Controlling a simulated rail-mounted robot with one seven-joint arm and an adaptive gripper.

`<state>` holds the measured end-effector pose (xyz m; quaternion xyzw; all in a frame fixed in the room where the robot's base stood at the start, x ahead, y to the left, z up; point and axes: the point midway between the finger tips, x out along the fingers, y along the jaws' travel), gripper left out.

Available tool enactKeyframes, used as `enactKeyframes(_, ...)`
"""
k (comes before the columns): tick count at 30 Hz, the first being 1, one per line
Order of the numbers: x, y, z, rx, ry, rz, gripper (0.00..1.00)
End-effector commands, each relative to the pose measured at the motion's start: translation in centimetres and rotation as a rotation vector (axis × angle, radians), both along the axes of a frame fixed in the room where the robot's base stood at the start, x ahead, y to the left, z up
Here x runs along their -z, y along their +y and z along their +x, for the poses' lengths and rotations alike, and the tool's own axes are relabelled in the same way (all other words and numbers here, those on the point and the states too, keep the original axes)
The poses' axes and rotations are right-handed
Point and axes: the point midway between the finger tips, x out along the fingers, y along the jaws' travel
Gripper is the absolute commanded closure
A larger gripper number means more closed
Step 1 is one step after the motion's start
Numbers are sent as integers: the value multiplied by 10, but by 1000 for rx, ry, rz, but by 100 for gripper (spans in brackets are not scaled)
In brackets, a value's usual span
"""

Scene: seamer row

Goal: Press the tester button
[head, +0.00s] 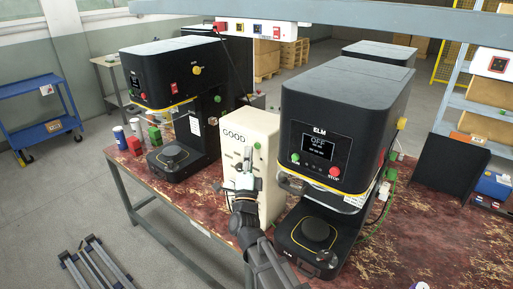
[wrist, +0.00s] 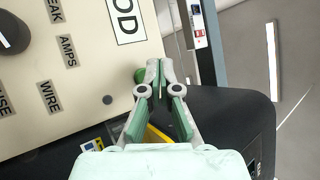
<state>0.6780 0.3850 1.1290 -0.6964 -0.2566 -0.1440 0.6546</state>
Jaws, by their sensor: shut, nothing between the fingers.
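The tester (head: 266,139) is a cream box marked GOOD, standing on the table between two black machines. Its front panel (wrist: 85,65) fills the left of the wrist view, with labels such as AMPS and WIRE. A round green button (head: 257,146) sits at the upper right of its front. In the wrist view the green button (wrist: 140,75) shows just left of my fingertips, partly hidden behind them. My gripper (head: 246,160) is in front of the panel, fingers pointing at it; it also shows in the wrist view (wrist: 159,66). It is shut and empty. I cannot tell whether it touches the button.
A black ELM machine (head: 345,95) with a screen reading OFF stands close on the right. Another black machine (head: 175,75) stands on the left. Small cans (head: 119,138) and blocks lie on the worn red table (head: 400,245). A blue cart (head: 42,95) stands far left.

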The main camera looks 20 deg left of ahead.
Motion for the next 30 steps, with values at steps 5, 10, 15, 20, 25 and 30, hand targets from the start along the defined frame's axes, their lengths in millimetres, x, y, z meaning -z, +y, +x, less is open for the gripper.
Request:
enactKeyframes(5,1,6,-17,-2,-1,1,100)
enactKeyframes(10,1,12,-31,-2,-1,1,100)
enactKeyframes(15,0,16,-40,-1,-1,1,100)
enactKeyframes(20,0,17,-41,-1,0,1,100)
enactKeyframes(25,0,17,-41,-1,0,1,100)
enactKeyframes(30,18,15,-35,3,19,-39,100)
